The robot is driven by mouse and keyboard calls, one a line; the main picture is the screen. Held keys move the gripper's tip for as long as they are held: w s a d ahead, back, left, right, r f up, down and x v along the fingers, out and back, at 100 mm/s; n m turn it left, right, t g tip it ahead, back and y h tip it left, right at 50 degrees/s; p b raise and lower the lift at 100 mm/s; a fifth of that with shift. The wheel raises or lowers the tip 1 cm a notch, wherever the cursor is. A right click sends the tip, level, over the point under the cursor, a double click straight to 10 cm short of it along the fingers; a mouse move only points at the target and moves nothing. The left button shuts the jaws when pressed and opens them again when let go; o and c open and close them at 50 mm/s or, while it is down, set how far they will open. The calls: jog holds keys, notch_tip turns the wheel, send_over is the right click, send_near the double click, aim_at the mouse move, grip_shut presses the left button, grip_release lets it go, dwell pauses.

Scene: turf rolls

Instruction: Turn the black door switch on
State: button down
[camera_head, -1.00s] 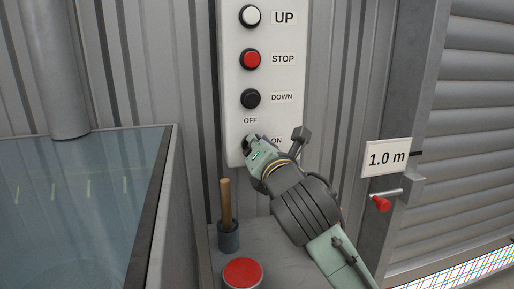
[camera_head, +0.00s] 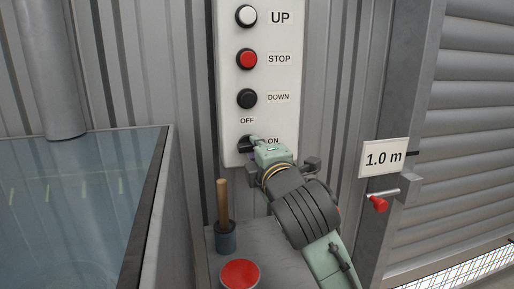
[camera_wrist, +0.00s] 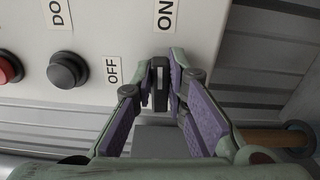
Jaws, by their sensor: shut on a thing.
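The black door switch (camera_head: 245,144) is a small rotary knob low on the white control panel, below the OFF label and left of the ON label. In the wrist view the switch (camera_wrist: 159,88) is a narrow black bar with a pale mark. Its bar points toward the ON label (camera_wrist: 165,14), and the OFF label (camera_wrist: 112,70) is to its left. My gripper (camera_wrist: 160,78) is shut on the switch, one finger on each side. In the head view my gripper (camera_head: 256,142) reaches it from the lower right and partly covers the ON label.
Black DOWN (camera_head: 247,98), red STOP (camera_head: 246,59) and white UP (camera_head: 246,16) buttons are above the switch. Below are a red button (camera_head: 240,273) and a wooden handle in a dark cup (camera_head: 226,238). A 1.0 m sign (camera_head: 384,157) and red-tipped lever (camera_head: 378,204) are right.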

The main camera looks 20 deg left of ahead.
jog(key=shift+d+m, duration=0.1)
jog(key=shift+m, duration=0.4)
jog(key=c, duration=1.6)
grip_release()
jog(key=v, duration=0.7)
jog(key=shift+s, duration=0.2)
jog(key=shift+d+f, duration=0.1)
